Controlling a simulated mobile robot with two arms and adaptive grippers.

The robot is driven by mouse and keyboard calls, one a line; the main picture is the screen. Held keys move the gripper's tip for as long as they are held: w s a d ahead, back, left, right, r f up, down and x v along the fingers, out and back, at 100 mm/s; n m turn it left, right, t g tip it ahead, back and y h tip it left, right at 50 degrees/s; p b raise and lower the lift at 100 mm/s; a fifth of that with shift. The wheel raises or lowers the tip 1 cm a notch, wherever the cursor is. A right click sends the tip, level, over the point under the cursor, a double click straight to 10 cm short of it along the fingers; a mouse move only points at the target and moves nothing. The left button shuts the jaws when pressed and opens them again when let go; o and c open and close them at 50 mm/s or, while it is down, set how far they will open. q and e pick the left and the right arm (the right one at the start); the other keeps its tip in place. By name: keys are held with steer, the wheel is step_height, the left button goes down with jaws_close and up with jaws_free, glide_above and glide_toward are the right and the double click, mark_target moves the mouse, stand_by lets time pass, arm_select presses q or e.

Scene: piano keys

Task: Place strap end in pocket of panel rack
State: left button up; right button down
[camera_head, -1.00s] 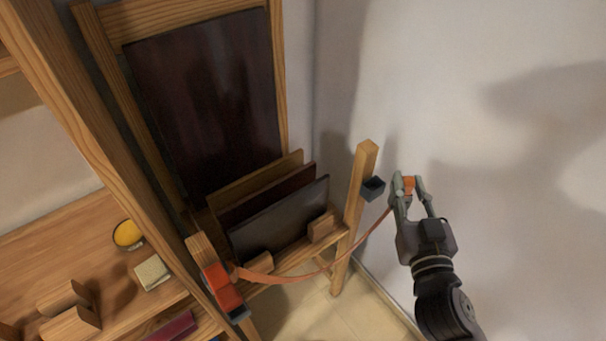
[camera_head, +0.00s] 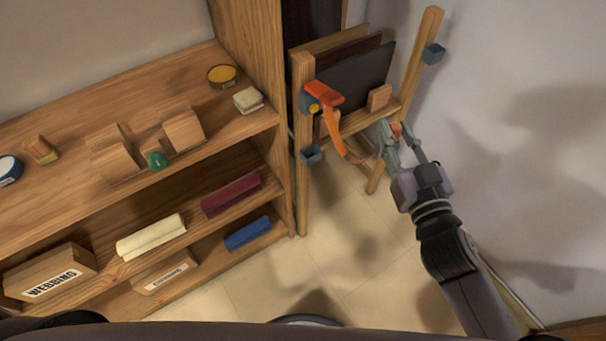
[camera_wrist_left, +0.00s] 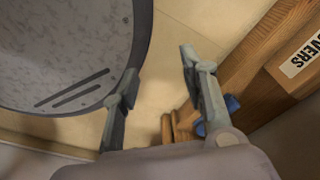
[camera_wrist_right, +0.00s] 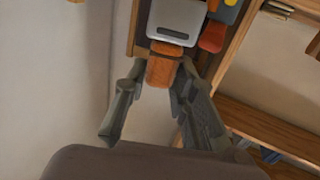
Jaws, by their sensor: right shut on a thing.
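The panel rack (camera_head: 303,180) is a wooden frame holding upright panels. A small blue-grey pocket (camera_head: 433,53) sits on its right post and another pocket (camera_head: 312,155) on its left post. The orange-red strap (camera_head: 335,130) hangs from a red block (camera_head: 323,93) atop the left post and sags towards my right gripper (camera_head: 404,130). That gripper is shut on the orange strap end (camera_wrist_right: 161,68), in front of the rack. In the right wrist view a grey slotted box (camera_wrist_right: 178,20) lies just beyond the strap end. My left gripper (camera_wrist_left: 159,70) is open and empty, outside the head view.
A wooden shelf unit (camera_head: 200,145) stands left of the rack, with tins, wood blocks, rolled cloths and a WEBBING box (camera_head: 50,280). A plain wall (camera_head: 530,80) is close on the right. The tiled floor (camera_head: 300,270) before the rack is clear.

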arm_select(q)
steer(key=w+d+f+b, duration=0.2)
steer(key=w+f+b, duration=0.4)
steer(key=w+b, duration=0.6)
arm_select(e)
steer(key=a+f+n+g+y+b, duration=0.1)
steer(key=a+f+n+y, duration=0.15)
steer(key=f, duration=0.55)
steer(key=a+f+n+g+y+b, duration=0.15)
steer(key=f+y, duration=0.25)
steer(key=f, duration=0.4)
steer(key=b, duration=0.1)
glide_above(307, 138)
steer(key=v, duration=0.3)
steer(key=shift+s+f+g, duration=0.15)
steer(key=shift+s+g, duration=0.1)
step_height(307, 138, down, 3)
steer(key=shift+s+d+r+b, duration=0.15)
steer(key=shift+b, duration=0.3)
steer(key=shift+f+b, duration=0.55)
steer(key=shift+f, duration=1.45)
arm_select(q)
step_height(307, 138, up, 10)
steer(key=w+t, duration=0.1)
steer(key=shift+w, duration=0.15)
arm_select(e)
steer(key=shift+f, duration=0.1)
steer(key=shift+f, duration=0.1)
